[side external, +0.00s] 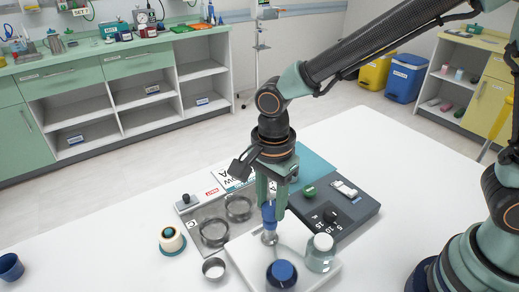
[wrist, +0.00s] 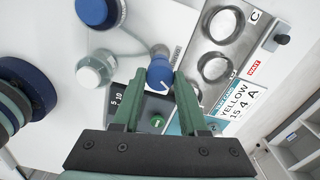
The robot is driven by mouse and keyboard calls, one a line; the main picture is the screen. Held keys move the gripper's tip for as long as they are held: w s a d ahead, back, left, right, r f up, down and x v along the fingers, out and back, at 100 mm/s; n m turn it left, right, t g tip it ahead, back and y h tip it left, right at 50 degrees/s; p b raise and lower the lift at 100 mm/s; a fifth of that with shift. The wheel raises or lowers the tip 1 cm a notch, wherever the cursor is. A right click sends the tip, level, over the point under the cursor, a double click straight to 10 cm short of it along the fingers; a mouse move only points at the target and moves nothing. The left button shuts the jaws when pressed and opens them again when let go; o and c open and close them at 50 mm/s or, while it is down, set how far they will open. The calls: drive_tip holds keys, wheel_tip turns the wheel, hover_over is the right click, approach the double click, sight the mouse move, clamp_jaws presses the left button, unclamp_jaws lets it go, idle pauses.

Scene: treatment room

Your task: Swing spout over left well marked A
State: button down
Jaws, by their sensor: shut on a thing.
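My gripper (side external: 270,205) points down with its green fingers closed around a blue knob (side external: 268,214), which shows between the fingertips in the wrist view (wrist: 160,74). A short metal part (side external: 269,238), seemingly the spout, sits below the knob above a white base. The metal plate (side external: 188,238) with round wells lies left of the knob in the side view. One well (side external: 214,233) is near a letter C; another well (side external: 239,208) is farther back. They also show in the wrist view at the upper right (wrist: 232,24). I cannot read an A on a well; a card (wrist: 238,102) carries one.
A clear jar (side external: 321,254) and a blue-capped container (side external: 282,273) stand close to the knob. A dark panel (side external: 350,212) with a green knob lies right. The table's right part is clear.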

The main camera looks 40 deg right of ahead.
drive_tip(key=shift+w+r+m, duration=0.1)
drive_tip(key=shift+m, duration=0.5)
drive_tip(key=shift+c, duration=2.2)
unclamp_jaws()
wheel_tip(320, 180, up, 12)
